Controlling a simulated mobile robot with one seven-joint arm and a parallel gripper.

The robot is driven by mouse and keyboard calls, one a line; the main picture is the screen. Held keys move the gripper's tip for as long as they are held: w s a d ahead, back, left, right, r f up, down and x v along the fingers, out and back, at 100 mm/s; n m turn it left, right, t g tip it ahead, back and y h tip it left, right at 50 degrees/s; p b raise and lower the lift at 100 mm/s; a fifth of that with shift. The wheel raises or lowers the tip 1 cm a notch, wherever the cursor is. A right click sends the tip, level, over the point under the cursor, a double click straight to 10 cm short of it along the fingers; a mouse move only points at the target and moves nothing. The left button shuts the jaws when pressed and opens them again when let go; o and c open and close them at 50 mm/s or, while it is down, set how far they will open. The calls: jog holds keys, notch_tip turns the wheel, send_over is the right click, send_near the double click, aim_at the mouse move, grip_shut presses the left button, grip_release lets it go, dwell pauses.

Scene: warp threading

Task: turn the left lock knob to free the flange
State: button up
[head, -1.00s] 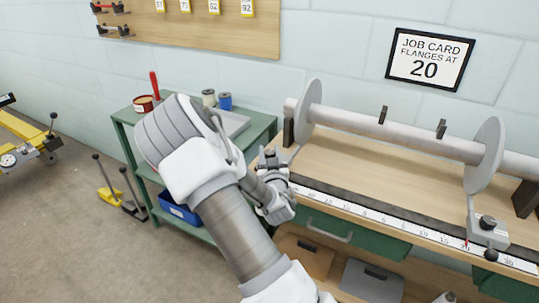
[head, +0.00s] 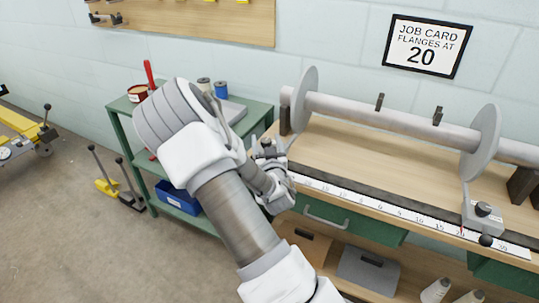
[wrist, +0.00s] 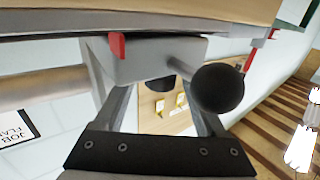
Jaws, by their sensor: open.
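The left lock knob (wrist: 160,82) is a short dark cylinder on a grey block (wrist: 150,58) with a red pointer in the wrist view, which looks upside down. A larger black ball (wrist: 218,90) sits beside it, nearer the camera. My gripper (wrist: 158,98) is open, its two fingers on either side of the knob's line; I cannot tell whether they touch it. The left flange (head: 308,100) is a grey disc on the beam.
The right flange (head: 482,143) has its own block and knob (head: 484,209) by the ruler (head: 400,214). A job card (head: 425,47) reads flanges at 20. A green cart (head: 122,107) stands left of the bench.

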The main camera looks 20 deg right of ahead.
jog(key=p+v, duration=1)
jog(key=v, duration=0.7)
jog(key=shift+w, duration=0.15)
